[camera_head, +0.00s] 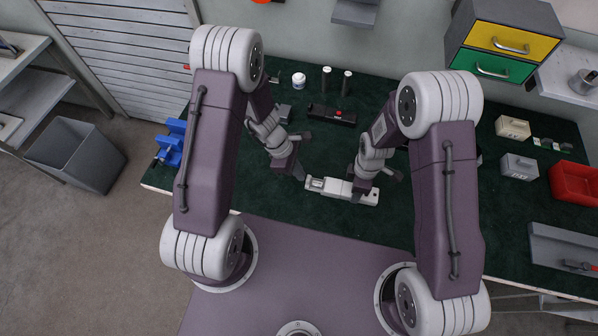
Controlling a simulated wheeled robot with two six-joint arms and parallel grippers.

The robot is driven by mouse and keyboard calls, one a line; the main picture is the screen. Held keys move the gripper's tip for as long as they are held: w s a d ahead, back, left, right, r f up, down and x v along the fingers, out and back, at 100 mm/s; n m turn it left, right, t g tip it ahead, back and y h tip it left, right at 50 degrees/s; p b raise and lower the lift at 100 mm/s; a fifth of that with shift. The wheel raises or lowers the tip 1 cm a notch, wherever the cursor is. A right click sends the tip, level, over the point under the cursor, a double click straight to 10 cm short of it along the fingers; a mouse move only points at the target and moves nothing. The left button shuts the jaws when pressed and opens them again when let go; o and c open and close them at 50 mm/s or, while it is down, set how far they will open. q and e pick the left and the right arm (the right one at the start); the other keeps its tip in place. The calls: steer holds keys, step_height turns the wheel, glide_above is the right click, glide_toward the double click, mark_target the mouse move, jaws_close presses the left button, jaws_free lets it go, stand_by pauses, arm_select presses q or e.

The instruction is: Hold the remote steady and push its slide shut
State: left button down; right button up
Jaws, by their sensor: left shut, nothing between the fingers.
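The white remote (335,187) lies on the dark green bench top, in the middle near the front edge. Its left end shows a small grey recessed patch; how far the slide is open is too small to tell. My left gripper (301,176) is shut and empty, its tips pointing down close to the remote's left end. I cannot tell whether they touch it. My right gripper (356,193) is down over the right half of the remote, with a dark finger across its near side. The arm above hides its jaws, so its grip is unclear.
A blue vise-like tool (171,143) is at the left. Grey boxes, a red bin (575,184) and a grey tray (563,248) are at the right.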

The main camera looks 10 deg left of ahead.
arm_select(q)
steer(key=d, duration=0.5)
steer(key=shift+d, duration=0.25)
arm_select(e)
steer(key=shift+a, duration=0.1)
arm_select(q)
steer(key=a, duration=0.4)
steer(key=shift+a, duration=0.1)
steer(key=v, duration=1)
arm_select(e)
steer(key=o, duration=1.6)
steer(key=shift+c, duration=0.2)
